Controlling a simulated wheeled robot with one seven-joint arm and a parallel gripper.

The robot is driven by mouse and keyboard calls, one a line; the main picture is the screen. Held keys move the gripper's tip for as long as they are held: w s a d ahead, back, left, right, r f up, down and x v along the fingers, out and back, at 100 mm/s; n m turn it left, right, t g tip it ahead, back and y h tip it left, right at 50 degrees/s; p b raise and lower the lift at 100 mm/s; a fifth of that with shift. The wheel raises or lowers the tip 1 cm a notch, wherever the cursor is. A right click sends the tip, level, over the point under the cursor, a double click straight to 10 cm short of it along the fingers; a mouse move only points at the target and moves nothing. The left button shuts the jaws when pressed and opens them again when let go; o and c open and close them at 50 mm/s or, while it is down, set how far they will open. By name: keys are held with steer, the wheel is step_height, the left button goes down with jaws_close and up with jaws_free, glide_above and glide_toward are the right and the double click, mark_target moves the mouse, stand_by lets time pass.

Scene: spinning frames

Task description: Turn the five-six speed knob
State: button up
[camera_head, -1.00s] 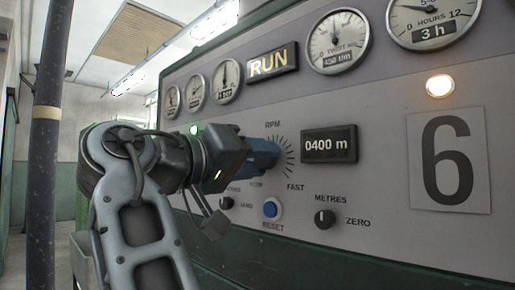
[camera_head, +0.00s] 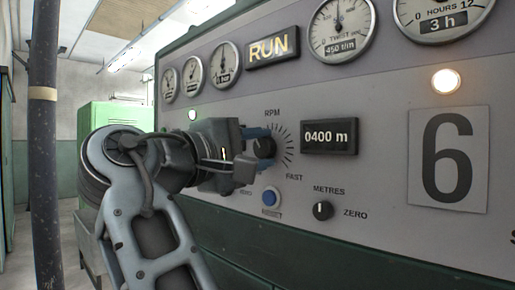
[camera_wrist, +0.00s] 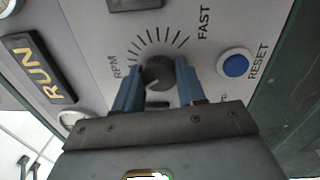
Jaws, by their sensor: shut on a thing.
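The speed knob (camera_head: 265,147) is a round black knob on the grey panel, ringed by tick marks and labelled RPM and FAST. In the wrist view the knob (camera_wrist: 158,74) shows between the two blue fingers of my gripper (camera_wrist: 157,66), one finger on each side. In the head view my gripper (camera_head: 258,147) reaches the knob from the left. It is shut on the knob, with the fingers one above the other. The lower part of the tick ring and some lettering are hidden behind my gripper.
A blue RESET button (camera_head: 270,197) and a METRES knob (camera_head: 322,210) sit below. A 0400 m display (camera_head: 330,136) is at right, near a lit lamp (camera_head: 446,80) and a 6 plate (camera_head: 448,160). A dark post (camera_head: 44,150) stands at left.

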steer(key=shift+a+n+y, duration=0.1)
steer(key=shift+n+y, duration=0.2)
steer(key=shift+n, duration=1.8)
steer(key=o, duration=1.1)
steer(key=shift+c, duration=0.2)
steer(key=shift+s, duration=0.1)
steer(key=b+v, duration=0.2)
steer(key=v, duration=0.5)
steer(key=shift+s+a+f, duration=0.15)
steer(key=shift+s+a, duration=0.05)
steer(key=shift+s, duration=0.05)
